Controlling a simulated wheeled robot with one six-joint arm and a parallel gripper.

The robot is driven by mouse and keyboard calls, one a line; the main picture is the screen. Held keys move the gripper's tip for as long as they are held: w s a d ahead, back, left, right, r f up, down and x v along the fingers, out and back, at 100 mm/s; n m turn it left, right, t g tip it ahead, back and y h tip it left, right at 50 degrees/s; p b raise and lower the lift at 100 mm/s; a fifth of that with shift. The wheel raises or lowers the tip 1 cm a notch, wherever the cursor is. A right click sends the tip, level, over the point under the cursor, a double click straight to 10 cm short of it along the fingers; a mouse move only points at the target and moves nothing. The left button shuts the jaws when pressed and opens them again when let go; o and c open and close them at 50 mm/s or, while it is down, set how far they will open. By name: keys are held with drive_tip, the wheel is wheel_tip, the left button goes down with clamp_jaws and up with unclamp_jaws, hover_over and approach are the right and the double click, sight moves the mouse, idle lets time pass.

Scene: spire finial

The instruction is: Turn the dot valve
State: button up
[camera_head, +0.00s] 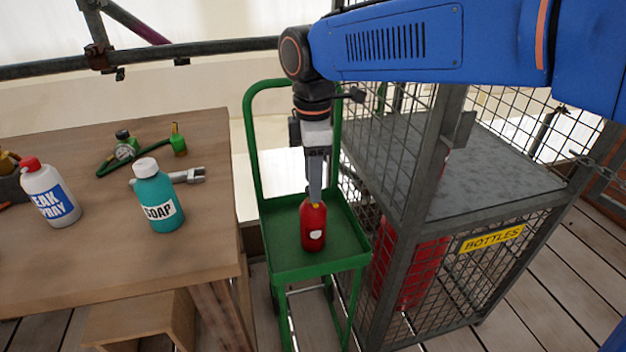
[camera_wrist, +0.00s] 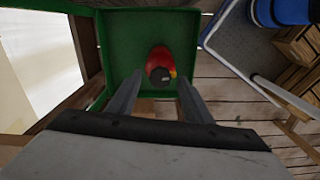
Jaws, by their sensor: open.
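A small red bottle (camera_head: 313,232) with a white dot on its side stands upright on the green cart (camera_head: 275,257). A bit of yellow shows at its top, by the gripper. The wrist view shows the red bottle (camera_wrist: 158,58) from above, with a dark round top and a small yellow part on its right. My gripper (camera_head: 315,188) points down directly over the bottle's top. In the wrist view my gripper's fingers (camera_wrist: 159,78) are apart, with the bottle's top between and just beyond their tips. In the head view the gripper partly hides the bottle's top.
A wooden bench (camera_head: 75,270) on the left holds a soap bottle (camera_head: 160,200), a leak spray bottle (camera_head: 48,193), a wrench (camera_head: 188,175) and a green hose with a gauge (camera_head: 125,150). A mesh cage (camera_head: 415,215) with red cylinders (camera_head: 425,270) stands close on the cart's right.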

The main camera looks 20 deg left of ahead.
drive_tip(key=shift+f, duration=0.35)
drive_tip(key=c, duration=1.1)
